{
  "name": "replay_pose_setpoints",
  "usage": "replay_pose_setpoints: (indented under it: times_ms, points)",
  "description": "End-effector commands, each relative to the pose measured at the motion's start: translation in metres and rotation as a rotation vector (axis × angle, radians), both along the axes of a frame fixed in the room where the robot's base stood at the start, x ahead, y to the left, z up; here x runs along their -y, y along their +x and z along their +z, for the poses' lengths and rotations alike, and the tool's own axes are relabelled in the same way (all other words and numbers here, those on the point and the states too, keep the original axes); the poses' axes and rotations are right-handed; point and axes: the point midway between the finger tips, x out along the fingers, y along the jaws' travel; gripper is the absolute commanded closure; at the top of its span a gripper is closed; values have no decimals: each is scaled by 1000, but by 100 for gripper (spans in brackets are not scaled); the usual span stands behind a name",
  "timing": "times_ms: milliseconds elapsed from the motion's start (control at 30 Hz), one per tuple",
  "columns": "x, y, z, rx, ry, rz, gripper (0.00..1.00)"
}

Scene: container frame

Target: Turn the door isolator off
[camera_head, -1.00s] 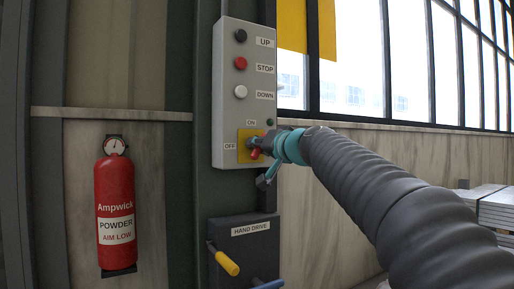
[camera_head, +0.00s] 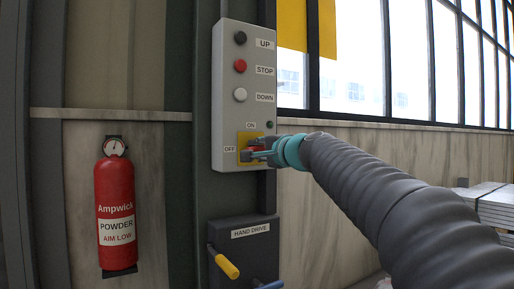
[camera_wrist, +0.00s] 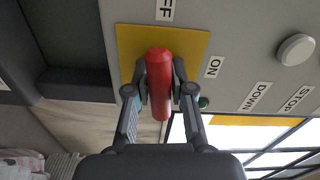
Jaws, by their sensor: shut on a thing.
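The isolator's red handle (camera_wrist: 160,88) sits on a yellow plate (camera_wrist: 195,42) at the foot of the grey control box (camera_head: 229,75). In the wrist view, the handle lies between my gripper's fingers (camera_wrist: 159,84), with a finger against each side. My gripper (camera_head: 257,154) is shut on it. In the head view, only a little red of the handle (camera_head: 253,149) shows behind the fingers. The handle lies roughly level, along the line to the OFF label (camera_head: 230,149). The ON label (camera_head: 251,125) is above the plate.
Black, red (camera_head: 240,66) and white buttons sit higher on the box. A small dark green lamp (camera_head: 269,125) is beside ON. Below is the hand drive box (camera_head: 242,222) with a yellow-gripped crank (camera_head: 227,265). A red fire extinguisher (camera_head: 115,200) hangs at the left.

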Motion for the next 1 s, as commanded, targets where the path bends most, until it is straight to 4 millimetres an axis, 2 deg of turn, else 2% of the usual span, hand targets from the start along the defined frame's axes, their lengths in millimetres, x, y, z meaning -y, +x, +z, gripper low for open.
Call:
replay_pose_setpoints:
  times_ms: [300, 833, 867, 900, 967, 1000]
  points:
    - [0, 0, -1, -68, 97, 1, 100]
    - [0, 0, -2, -82, 116, 1, 100]
    - [0, 0, -2, -81, 115, 1, 75]
    - [0, 0, -2, -81, 115, 1, 65]
    - [0, 0, -2, -81, 115, 1, 53]
    - [0, 0, -2, -81, 116, 1, 53]
